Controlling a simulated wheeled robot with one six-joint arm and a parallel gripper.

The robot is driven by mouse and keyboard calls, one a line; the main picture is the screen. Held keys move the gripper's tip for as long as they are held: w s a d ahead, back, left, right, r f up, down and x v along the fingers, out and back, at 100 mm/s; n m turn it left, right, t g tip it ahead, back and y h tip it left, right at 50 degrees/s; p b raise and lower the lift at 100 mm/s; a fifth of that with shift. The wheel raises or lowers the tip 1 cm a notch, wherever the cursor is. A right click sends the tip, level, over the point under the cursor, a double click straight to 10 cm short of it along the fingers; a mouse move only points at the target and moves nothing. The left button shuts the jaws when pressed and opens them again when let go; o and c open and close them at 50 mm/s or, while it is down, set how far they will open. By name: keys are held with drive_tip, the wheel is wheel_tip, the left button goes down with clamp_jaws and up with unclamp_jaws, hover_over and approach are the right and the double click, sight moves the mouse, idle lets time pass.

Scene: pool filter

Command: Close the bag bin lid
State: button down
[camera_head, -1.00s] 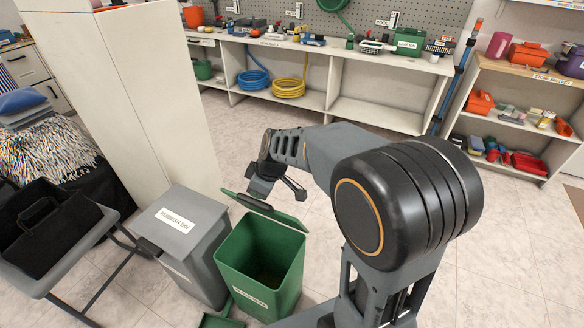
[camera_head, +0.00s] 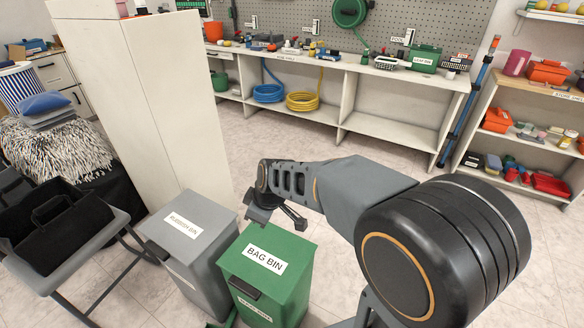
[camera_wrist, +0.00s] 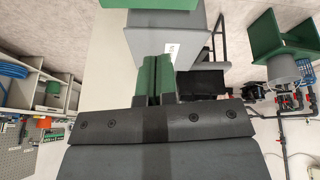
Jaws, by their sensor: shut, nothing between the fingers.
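The green bag bin (camera_head: 262,302) stands in the lower middle of the head view. Its green lid (camera_head: 285,250), with the label "BAG BIN" facing up, lies flat over the opening, and the inside is hidden. My gripper (camera_head: 298,220) is just behind the lid's far edge; I cannot tell whether it touches the lid. In the wrist view, the two green-looking fingers (camera_wrist: 153,75) are together with nothing between them.
The grey rubbish bin (camera_head: 190,228) stands close on the left of the bag bin. A tall white cabinet (camera_head: 150,100) rises behind it. A grey stand with a black caddy (camera_head: 60,225) is at the left. The floor (camera_head: 370,150) toward the bench is clear.

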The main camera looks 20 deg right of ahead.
drive_tip(key=s+a+r+p, duration=0.3)
drive_tip(key=s+r+p, duration=0.1)
drive_tip(key=s+r, duration=0.4)
drive_tip(key=shift+a+r+p, duration=0.15)
drive_tip(key=shift+r+p, duration=0.15)
drive_tip(key=shift+r, duration=0.1)
drive_tip(key=shift+s, duration=0.1)
idle(0.4)
drive_tip(key=s+d+r+m+h+p, duration=0.2)
drive_tip(key=s+d+r+m+p, duration=0.2)
drive_tip(key=d+r+m+p, duration=0.6)
drive_tip(key=d+r+p, duration=0.3)
drive_tip(key=r+p, duration=0.5)
drive_tip(key=shift+s+m+h, duration=0.2)
drive_tip(key=shift+m+h, duration=0.1)
drive_tip(key=shift+h, duration=0.1)
drive_tip(key=shift+d, duration=0.1)
